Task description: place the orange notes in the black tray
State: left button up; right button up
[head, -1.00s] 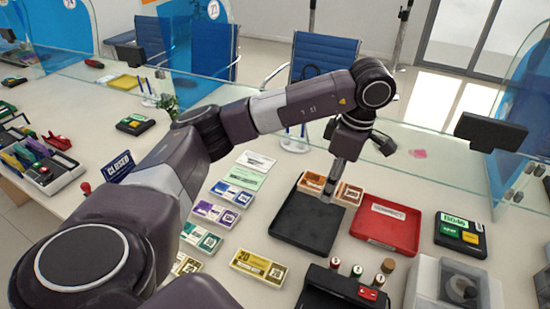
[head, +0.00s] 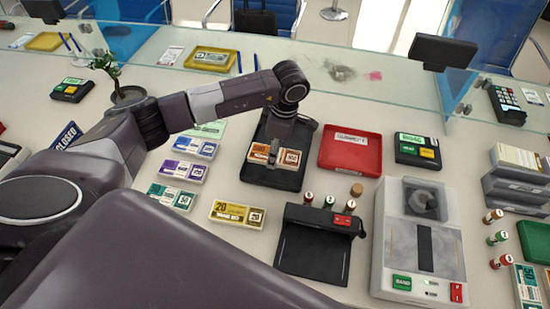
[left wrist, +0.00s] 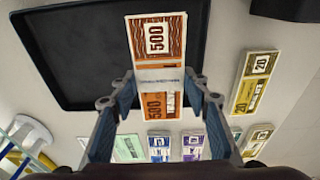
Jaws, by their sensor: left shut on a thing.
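The orange notes (head: 288,158) are a banded bundle marked 500, in orange and brown with a pale band across the middle. My left gripper (head: 272,155) is shut on the bundle at its middle, over the near part of the black tray (head: 299,141). In the left wrist view the bundle (left wrist: 158,42) lies between the fingers (left wrist: 162,96), with the tray (left wrist: 75,50) behind it. One end of the bundle extends past the tray's edge in that view. I cannot tell whether the bundle touches the tray. My right gripper is not in view.
A red tray (head: 350,160) stands right of the black tray. A black device (head: 312,262) and small rolls stand in front. Yellow (head: 237,214), purple (head: 184,170) and other note bundles lie to the left. A glass screen (head: 330,85) runs behind.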

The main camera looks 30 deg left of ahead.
pick_arm(q)
jog(key=shift+f, duration=0.7)
notch_tip(320, 180, down, 4)
jog(key=shift+r+p, duration=0.1)
jog(key=shift+p, duration=0.35)
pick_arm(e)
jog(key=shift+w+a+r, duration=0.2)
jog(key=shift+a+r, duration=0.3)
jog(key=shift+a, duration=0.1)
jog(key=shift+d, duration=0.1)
pick_arm(q)
jog(key=shift+f, duration=0.25)
jog(key=o, duration=1.3)
jog(key=shift+r, duration=0.1)
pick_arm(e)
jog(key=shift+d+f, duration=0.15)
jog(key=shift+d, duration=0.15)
pick_arm(q)
jog(key=shift+r, duration=0.1)
